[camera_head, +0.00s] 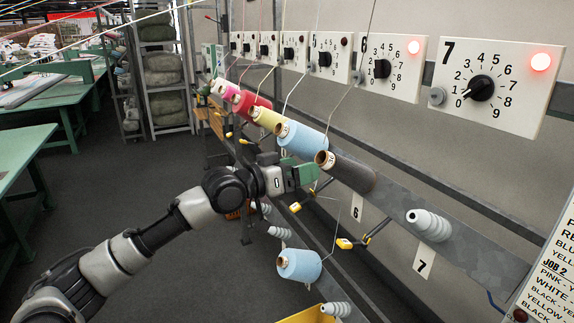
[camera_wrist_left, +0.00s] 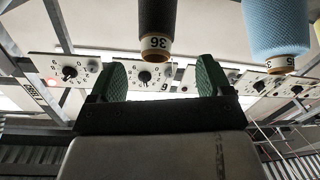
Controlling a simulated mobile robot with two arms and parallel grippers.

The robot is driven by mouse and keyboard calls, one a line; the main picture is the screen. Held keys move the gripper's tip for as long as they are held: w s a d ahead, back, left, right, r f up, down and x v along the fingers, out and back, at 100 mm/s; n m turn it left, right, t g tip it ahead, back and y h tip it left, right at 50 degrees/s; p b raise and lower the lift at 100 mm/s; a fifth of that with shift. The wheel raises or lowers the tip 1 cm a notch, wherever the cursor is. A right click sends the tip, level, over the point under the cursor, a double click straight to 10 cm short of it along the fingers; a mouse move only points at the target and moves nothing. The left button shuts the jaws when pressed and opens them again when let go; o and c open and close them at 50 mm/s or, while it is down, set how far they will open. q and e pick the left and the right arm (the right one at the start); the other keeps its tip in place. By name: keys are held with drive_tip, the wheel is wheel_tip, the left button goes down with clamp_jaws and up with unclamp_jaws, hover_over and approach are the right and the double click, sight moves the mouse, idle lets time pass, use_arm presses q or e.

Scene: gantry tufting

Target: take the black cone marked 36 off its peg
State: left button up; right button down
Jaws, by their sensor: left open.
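The black cone (camera_head: 350,174) sits on its peg on the slanted grey rail, its tan labelled end pointing left toward my gripper. In the left wrist view the black cone (camera_wrist_left: 157,16) hangs in from the top, with 36 readable upside down on its end. My left gripper (camera_head: 306,174) has green fingers and is just left of that end. In the left wrist view the left gripper (camera_wrist_left: 161,72) is open and empty; the cone's end lines up between its fingertips. The peg is hidden inside the cone. My right gripper is not in view.
A light blue cone (camera_head: 301,141) sits close beside it, with yellow and pink cones farther along. A bare grey peg (camera_head: 430,225) is to the right. Yellow-tipped levers (camera_head: 346,243) and another blue cone (camera_head: 299,265) lie below. Numbered dial plates (camera_head: 487,87) line the wall above.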

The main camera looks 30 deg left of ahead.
sight(329, 162)
use_arm(q)
drive_tip(key=p+x, duration=0.2)
drive_tip(key=x, duration=0.4)
drive_tip(key=shift+w+d+r, duration=0.1)
drive_tip(key=shift+w+d, duration=0.05)
drive_tip(key=shift+d, duration=0.15)
drive_tip(key=shift+w+d, duration=0.35)
drive_tip(key=shift+w, duration=0.3)
drive_tip(key=c, duration=1.2)
drive_tip(key=shift+s+a+r+p, duration=0.25)
drive_tip(key=shift+s+r+p, duration=0.1)
drive_tip(key=shift+s+p, duration=0.1)
drive_tip(key=shift+w, duration=0.1)
